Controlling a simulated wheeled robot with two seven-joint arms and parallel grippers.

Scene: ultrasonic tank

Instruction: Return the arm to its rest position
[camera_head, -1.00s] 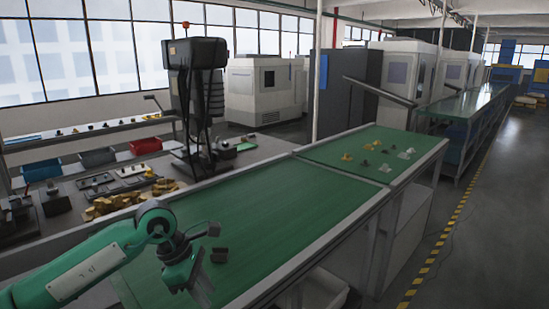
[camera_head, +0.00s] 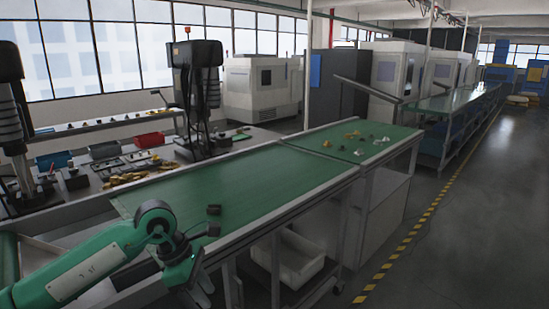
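My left arm is green and comes in from the lower left. Its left gripper (camera_head: 199,292) hangs beside the near edge of the green-topped table (camera_head: 262,180), pointing down, with no object visible in it. The fingers are small and dark, so I cannot tell whether they are open or shut. My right arm and gripper are not in view.
A white bin (camera_head: 290,258) is under the table. Open floor (camera_head: 450,235) with a yellow-black line (camera_head: 416,220) lies to the right.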

